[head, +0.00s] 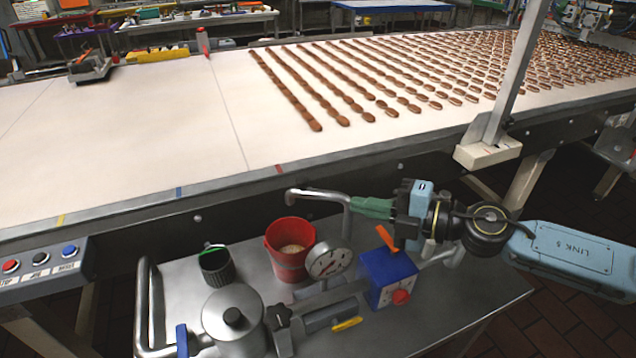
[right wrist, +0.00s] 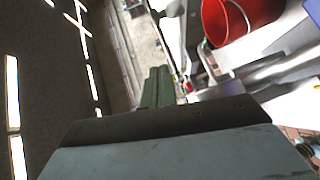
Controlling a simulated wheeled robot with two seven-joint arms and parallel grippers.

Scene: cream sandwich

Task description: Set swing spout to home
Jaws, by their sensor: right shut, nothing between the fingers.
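The swing spout (head: 318,195) is a bent grey metal tube above the steel cart in the head view. My right gripper (head: 356,206) has green fingers, shut and empty. Their tips lie at the spout's bend in the picture; I cannot tell whether they touch it. In the right wrist view the green fingers (right wrist: 158,87) are together, with pale metal parts beside them. My left gripper is not in view.
The conveyor (head: 130,135) runs behind, and a post (head: 508,85) stands at right.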

